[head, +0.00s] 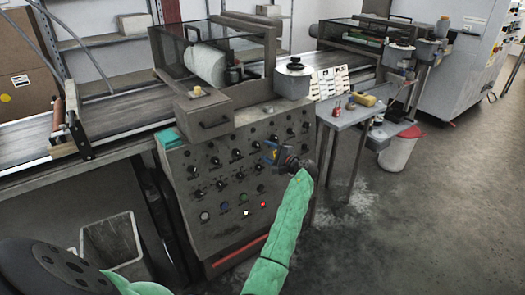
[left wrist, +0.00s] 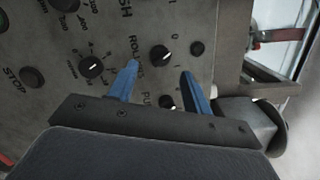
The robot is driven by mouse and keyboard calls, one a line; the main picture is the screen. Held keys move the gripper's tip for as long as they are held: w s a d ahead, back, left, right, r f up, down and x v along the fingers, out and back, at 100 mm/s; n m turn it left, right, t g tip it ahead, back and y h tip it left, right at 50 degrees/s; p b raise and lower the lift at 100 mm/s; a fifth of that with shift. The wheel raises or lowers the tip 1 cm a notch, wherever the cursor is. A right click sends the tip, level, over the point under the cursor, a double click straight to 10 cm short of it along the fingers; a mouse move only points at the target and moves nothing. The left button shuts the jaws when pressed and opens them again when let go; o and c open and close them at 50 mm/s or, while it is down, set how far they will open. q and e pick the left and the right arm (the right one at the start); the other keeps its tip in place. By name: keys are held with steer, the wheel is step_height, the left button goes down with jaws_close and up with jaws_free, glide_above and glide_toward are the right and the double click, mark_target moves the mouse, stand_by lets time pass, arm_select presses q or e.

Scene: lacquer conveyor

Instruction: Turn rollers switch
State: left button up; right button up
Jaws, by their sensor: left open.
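The rollers switch is a black knob (left wrist: 160,54) with 0 and 1 marks on the grey control panel (head: 217,160). A label starting "ROLL" is beside it, partly hidden by a finger. My left gripper (head: 271,152) is at the upper right part of the panel. In the left wrist view my left gripper (left wrist: 160,68) is open, with one blue finger on each side of the knob and nothing gripped. Contact with the panel cannot be told. A second knob (left wrist: 167,102), labelled "PU", is partly hidden near the gripper body. My right gripper is not in view.
Other knobs and lit buttons cover the panel, including a black knob (left wrist: 92,66) by the left finger. A small grey table (head: 350,113) with small items stands right of the panel. A white bin (head: 398,152) stands behind it. The floor at right is clear.

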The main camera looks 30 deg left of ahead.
arm_select(q)
steer(key=shift+v, duration=1.45)
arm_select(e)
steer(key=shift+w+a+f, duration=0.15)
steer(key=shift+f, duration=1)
